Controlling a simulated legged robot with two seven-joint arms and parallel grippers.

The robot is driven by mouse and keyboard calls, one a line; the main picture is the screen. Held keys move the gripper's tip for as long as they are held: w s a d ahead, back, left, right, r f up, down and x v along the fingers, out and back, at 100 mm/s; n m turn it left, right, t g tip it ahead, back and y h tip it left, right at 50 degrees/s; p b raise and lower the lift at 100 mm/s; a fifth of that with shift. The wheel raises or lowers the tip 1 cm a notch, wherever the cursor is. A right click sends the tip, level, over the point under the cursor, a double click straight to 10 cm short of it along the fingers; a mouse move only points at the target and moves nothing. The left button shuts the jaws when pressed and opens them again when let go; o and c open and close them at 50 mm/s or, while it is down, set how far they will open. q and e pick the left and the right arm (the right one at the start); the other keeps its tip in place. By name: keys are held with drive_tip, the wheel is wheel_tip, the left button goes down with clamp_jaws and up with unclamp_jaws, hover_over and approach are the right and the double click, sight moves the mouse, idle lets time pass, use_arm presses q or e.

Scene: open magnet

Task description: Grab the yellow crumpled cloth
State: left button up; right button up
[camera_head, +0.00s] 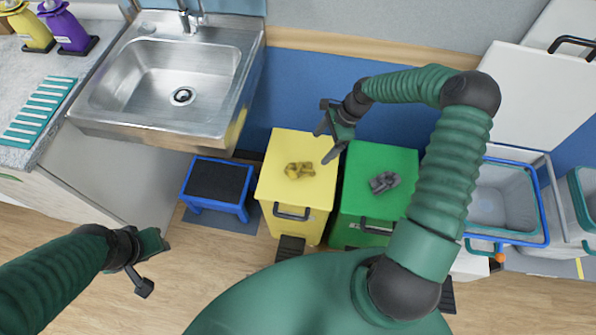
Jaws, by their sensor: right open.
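The yellow crumpled cloth (299,170) lies on the lid of the yellow bin (284,194). A grey crumpled cloth (384,182) lies on the lid of the green bin (352,205) to the right. My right gripper (326,146) is open and empty, up and to the right of the yellow cloth and apart from it. My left gripper (152,268) is at the lower left, over the floor, far from the cloth. Its fingers look spread apart with nothing between them.
A steel sink (160,75) is at the upper left, with a blue step stool (216,186) below it. A blue-rimmed open bin (500,200) stands at the right. A white lid (540,95) stands upright behind it. Wooden floor is free at the lower left.

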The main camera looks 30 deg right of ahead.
sight(302, 166)
drive_tip(key=x, duration=0.6)
drive_tip(key=b+x, duration=0.1)
drive_tip(key=x, duration=0.1)
drive_tip(key=shift+w+d+f, duration=0.1)
drive_tip(key=shift+d+f, duration=0.05)
drive_tip(key=shift+f, duration=0.35)
drive_tip(key=a+f, duration=0.2)
drive_tip(key=w+a+f, duration=0.1)
drive_tip(key=f, duration=0.1)
drive_tip(key=shift+a+f+b, duration=0.4)
use_arm(q)
drive_tip(key=shift+w+d+f, duration=0.1)
drive_tip(key=shift+d+f, duration=0.05)
drive_tip(key=shift+f, duration=0.35)
drive_tip(key=shift+w+d+f, duration=0.1)
drive_tip(key=shift+d+f, duration=0.05)
drive_tip(key=shift+f, duration=0.35)
use_arm(e)
drive_tip(key=shift+d, duration=0.1)
drive_tip(key=shift+c, duration=1.1)
use_arm(q)
drive_tip(key=shift+s, duration=0.1)
use_arm(e)
drive_tip(key=c, duration=1.2)
drive_tip(key=shift+r, duration=0.1)
